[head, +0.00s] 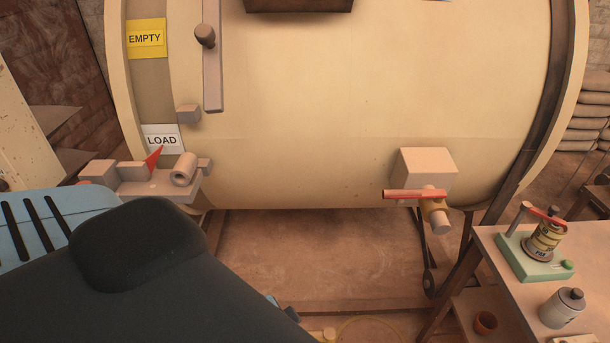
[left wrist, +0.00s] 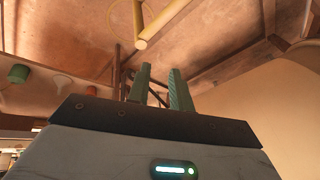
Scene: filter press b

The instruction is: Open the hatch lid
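A large cream drum (head: 350,90) fills the head view. A dark brown box-like edge (head: 298,4) is cut off at the top of that view; I cannot tell whether it belongs to the hatch lid. No lid is clearly visible. A long upright lever (head: 212,60) with a knob is on the drum's left, near the yellow EMPTY label (head: 146,38) and white LOAD label (head: 162,140). My left gripper shows in the left wrist view (left wrist: 161,90), its two green fingers apart with nothing seen between them. It is hidden in the head view. My right gripper is out of view.
A valve with a red handle (head: 415,194) sticks out at the drum's lower right. A block with a red pointer (head: 153,158) sits at lower left, close to my arm. A workbench (head: 505,285) at right holds a green-based device (head: 535,258) and a grey canister (head: 562,307).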

